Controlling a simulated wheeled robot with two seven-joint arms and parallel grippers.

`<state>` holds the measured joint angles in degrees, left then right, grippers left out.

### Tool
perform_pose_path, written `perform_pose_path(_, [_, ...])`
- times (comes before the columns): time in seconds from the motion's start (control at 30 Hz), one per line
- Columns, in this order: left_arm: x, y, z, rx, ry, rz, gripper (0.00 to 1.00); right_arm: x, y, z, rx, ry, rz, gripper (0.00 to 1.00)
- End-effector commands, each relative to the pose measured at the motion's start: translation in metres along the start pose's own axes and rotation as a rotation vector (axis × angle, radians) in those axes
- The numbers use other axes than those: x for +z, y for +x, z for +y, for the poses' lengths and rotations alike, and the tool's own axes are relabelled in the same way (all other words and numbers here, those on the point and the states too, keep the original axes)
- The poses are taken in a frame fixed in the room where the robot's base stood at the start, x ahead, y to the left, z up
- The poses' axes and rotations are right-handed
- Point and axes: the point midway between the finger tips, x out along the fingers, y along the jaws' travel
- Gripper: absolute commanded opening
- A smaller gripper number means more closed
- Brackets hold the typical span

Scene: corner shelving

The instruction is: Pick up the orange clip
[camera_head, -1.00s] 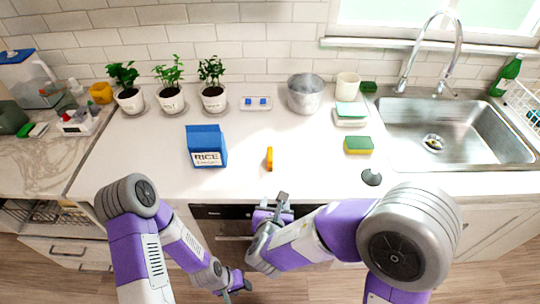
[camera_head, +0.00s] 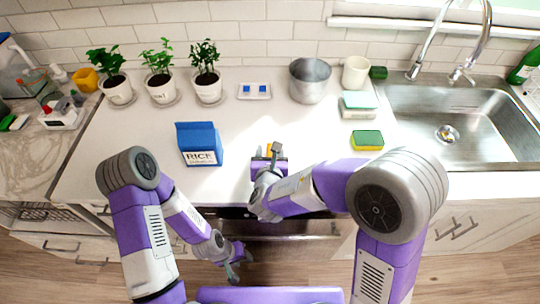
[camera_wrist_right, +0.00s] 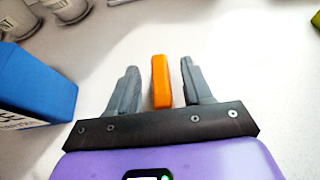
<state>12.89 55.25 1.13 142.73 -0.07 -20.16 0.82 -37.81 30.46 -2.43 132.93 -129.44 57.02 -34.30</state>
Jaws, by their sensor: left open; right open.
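The orange clip (camera_wrist_right: 160,84) lies on the white counter. In the right wrist view it sits between the two open fingers of my right gripper (camera_wrist_right: 159,65), with a gap on each side. In the head view my right gripper (camera_head: 268,153) is over the front part of the counter and mostly hides the clip. My left gripper (camera_head: 236,266) is open and empty, hanging low in front of the cabinets, below the counter edge.
A blue rice box (camera_head: 200,144) stands left of my right gripper; it also shows in the right wrist view (camera_wrist_right: 30,85). A green-yellow sponge (camera_head: 367,140) lies to the right, before the sink (camera_head: 480,125). Potted plants (camera_head: 160,88) and a metal pot (camera_head: 309,84) stand behind.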

Motion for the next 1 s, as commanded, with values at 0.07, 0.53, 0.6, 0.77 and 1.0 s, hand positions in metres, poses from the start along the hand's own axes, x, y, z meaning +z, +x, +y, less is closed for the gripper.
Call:
perform_pose_path(0.07, [-0.0002,0.0015,-0.0005,0.000,0.000,0.000,0.43,-0.0007,0.0078,-0.0007,-0.002,0.001,0.000,0.50])
perform_pose_path(0.53, [-0.0003,0.0013,-0.0004,0.000,0.000,0.001,0.43,0.0000,0.0097,-0.0003,0.000,0.001,0.000,0.19])
perform_pose_path(0.6, [-0.0003,0.0013,-0.0004,0.000,0.000,0.001,0.43,0.0000,0.0097,-0.0002,0.000,0.001,0.000,0.09])
perform_pose_path(0.77, [-0.0003,0.0013,-0.0004,0.000,0.000,0.001,0.43,0.0001,0.0096,-0.0002,0.000,0.001,0.000,0.00])
perform_pose_path(1.0, [-0.0002,-0.0004,0.0002,0.000,0.000,0.000,0.43,0.0041,0.0080,-0.0001,0.000,0.001,-0.001,0.00])
